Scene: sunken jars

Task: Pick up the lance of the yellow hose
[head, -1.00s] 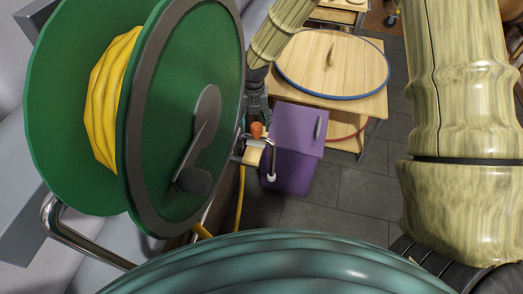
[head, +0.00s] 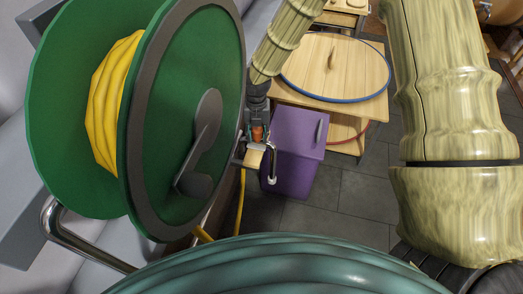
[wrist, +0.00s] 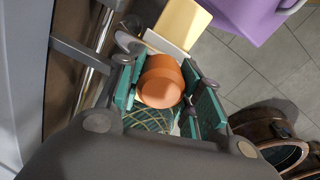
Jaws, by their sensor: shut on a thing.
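The yellow hose (head: 112,100) is wound on a green reel (head: 163,105) at the left of the head view. A length of it hangs below the reel. The lance (head: 257,134) shows as an orange piece beside the reel's right edge. In the wrist view its round orange end (wrist: 161,80) sits between the two teal finger pads. My gripper (head: 256,127) points down there and is shut on it; the gripper also shows in the wrist view (wrist: 166,100). The lance's lower part is mostly hidden.
A pale block (head: 253,157) and a bent chrome tube (head: 271,163) are close by the lance. A purple bin (head: 294,160) stands just right of them. A wooden table (head: 335,62) is behind.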

